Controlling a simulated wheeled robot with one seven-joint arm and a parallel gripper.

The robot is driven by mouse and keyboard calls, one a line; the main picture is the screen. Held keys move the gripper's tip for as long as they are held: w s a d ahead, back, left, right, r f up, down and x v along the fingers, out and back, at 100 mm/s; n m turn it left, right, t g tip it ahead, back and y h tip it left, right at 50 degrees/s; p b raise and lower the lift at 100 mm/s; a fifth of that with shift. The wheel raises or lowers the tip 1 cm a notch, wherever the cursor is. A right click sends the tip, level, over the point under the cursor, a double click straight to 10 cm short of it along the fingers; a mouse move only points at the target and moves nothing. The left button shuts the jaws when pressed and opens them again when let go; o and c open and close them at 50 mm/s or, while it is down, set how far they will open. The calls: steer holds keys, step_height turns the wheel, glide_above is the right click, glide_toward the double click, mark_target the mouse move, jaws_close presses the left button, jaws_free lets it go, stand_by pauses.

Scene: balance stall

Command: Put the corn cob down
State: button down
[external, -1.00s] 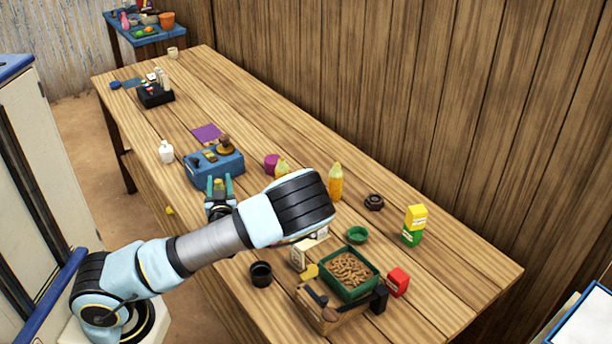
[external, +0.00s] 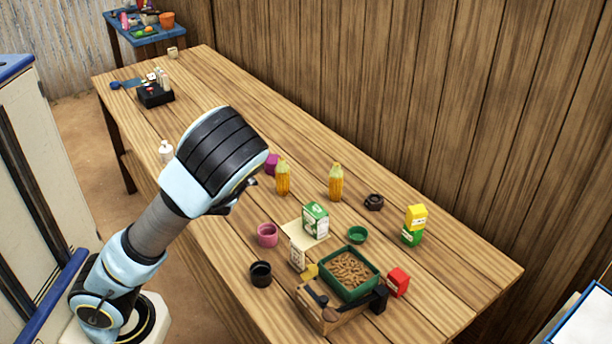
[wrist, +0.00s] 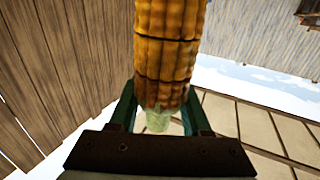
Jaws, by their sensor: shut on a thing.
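In the wrist view my gripper (wrist: 160,100) is shut on a corn cob (wrist: 168,45), its two teal fingers on either side of the cob's pale green end. The cob's yellow-orange body extends up past the top of the picture. In the external view my arm's large black and pale blue wrist hides the gripper's fingers and the held cob. Two other corn cobs stand upright on the wooden table, one nearer my arm (external: 283,178) and one to its right (external: 336,184). I cannot tell how high the held cob is above the table.
Near the standing cobs are a purple cup (external: 272,163), a dark ring-shaped item (external: 374,202) and a green bowl (external: 357,235). A pink cup (external: 267,235), a green carton (external: 315,218) and a black cup (external: 260,273) stand in front.

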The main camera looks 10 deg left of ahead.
steer(key=w+d+f+m+h+b, duration=0.1)
steer(key=w+d+f+m+h, duration=0.2)
steer(key=w, duration=0.4)
steer(key=w+d+t+h+b, duration=0.1)
steer(key=w+d+h, duration=0.1)
steer(key=w+d, duration=0.3)
steer(key=w+d+f+m+h+b, duration=0.1)
steer(key=w+d+f+m+h, duration=0.15)
steer(key=w, duration=0.55)
steer(key=w+a+r+m+g+h+b, duration=0.1)
steer(key=w+r+m+h, duration=0.15)
steer(key=w, duration=0.35)
steer(key=w+r+m+h+b, duration=0.1)
steer(key=w+r+h, duration=0.2)
steer(key=w, duration=0.4)
step_height(320, 180, down, 14)
steer(key=p, duration=0.2)
steer(key=shift+s+f, duration=0.25)
steer(key=shift+a+f, duration=0.1)
